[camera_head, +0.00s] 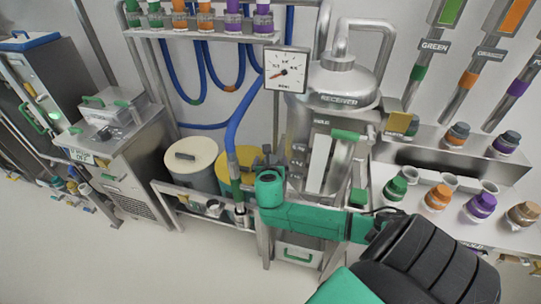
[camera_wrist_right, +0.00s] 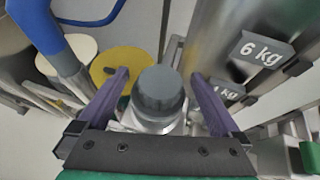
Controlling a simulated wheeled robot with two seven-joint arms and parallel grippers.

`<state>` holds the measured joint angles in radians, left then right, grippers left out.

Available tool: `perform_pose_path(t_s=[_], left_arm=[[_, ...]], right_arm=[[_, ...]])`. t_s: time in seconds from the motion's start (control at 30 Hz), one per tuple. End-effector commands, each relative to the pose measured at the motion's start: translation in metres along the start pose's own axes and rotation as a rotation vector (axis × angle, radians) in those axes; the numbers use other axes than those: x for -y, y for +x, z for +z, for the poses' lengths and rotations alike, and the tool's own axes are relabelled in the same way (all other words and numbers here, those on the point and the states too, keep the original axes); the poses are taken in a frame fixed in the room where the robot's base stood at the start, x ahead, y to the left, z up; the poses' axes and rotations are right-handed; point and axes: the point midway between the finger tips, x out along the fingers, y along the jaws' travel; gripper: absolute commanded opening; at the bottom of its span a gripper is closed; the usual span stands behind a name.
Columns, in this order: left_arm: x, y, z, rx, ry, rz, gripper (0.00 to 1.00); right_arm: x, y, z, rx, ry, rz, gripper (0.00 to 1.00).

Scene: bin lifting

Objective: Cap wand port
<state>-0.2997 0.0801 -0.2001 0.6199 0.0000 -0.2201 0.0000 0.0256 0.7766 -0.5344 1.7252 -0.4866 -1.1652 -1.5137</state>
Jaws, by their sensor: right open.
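In the right wrist view a dark grey round cap (camera_wrist_right: 158,92) sits on a pale metal fitting (camera_wrist_right: 150,122), between the two purple fingers of my right gripper (camera_wrist_right: 158,76). The fingers are apart, with visible gaps on both sides of the cap. In the head view my green right gripper (camera_head: 268,188) reaches in from the right, in front of the receiver (camera_head: 338,85); its fingers and the cap cannot be made out there. The wand (camera_head: 236,185), on a blue hose, stands upright just left of the gripper. My left gripper is not in view.
A metal frame (camera_head: 180,188) holds a cream-lidded drum (camera_head: 190,155) and a yellow-lidded drum (camera_head: 238,158). A dial gauge (camera_head: 287,70) hangs above. Coloured capped containers stand on the right shelf. A grey cabinet (camera_head: 125,165) stands left; floor in front is clear.

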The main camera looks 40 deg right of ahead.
Motion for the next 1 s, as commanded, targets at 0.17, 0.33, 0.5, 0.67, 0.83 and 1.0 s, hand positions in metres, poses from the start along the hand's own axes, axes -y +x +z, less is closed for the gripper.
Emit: perform_pose_path(t_s=[0.17, 0.33, 0.5, 0.67, 0.83, 1.0], left_arm=[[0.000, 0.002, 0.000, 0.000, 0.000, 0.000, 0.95], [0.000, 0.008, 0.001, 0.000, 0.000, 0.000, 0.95], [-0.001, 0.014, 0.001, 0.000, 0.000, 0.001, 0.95], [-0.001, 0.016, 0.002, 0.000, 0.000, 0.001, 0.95], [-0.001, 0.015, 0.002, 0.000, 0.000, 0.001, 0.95], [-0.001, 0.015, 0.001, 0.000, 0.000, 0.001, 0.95]], right_arm=[[0.000, -0.026, -0.001, -0.001, -0.001, 0.003, 1.00], [-0.001, -0.073, -0.003, -0.003, -0.001, 0.006, 1.00], [0.000, -0.118, -0.003, -0.004, 0.001, 0.004, 1.00], [0.000, -0.140, -0.001, -0.002, 0.001, 0.001, 1.00], [0.000, -0.143, 0.000, -0.002, -0.001, 0.000, 1.00], [0.000, -0.143, 0.000, -0.002, 0.000, 0.000, 1.00]])
